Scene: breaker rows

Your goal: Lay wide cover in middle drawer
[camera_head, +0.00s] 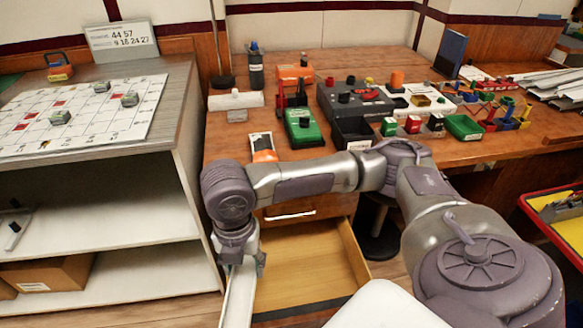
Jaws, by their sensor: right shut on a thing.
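A long white piece, likely the wide cover (238,298), hangs from my right gripper (241,260), which is shut on its upper end. The cover runs down past the bottom edge of the picture, so its lower part is hidden. An open wooden drawer (300,268) shows an empty visible floor under the workbench, just right of the gripper. The cover is at the drawer's left side; I cannot tell whether they touch. A closed drawer front with a pale handle (291,215) is above it. My left gripper is out of view.
The workbench (350,60) carries a green box (303,128), a dark grey unit (355,103) and several small coloured parts. A shelf unit (110,235) stands close on the left. A red-rimmed yellow tray (548,232) is at the right.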

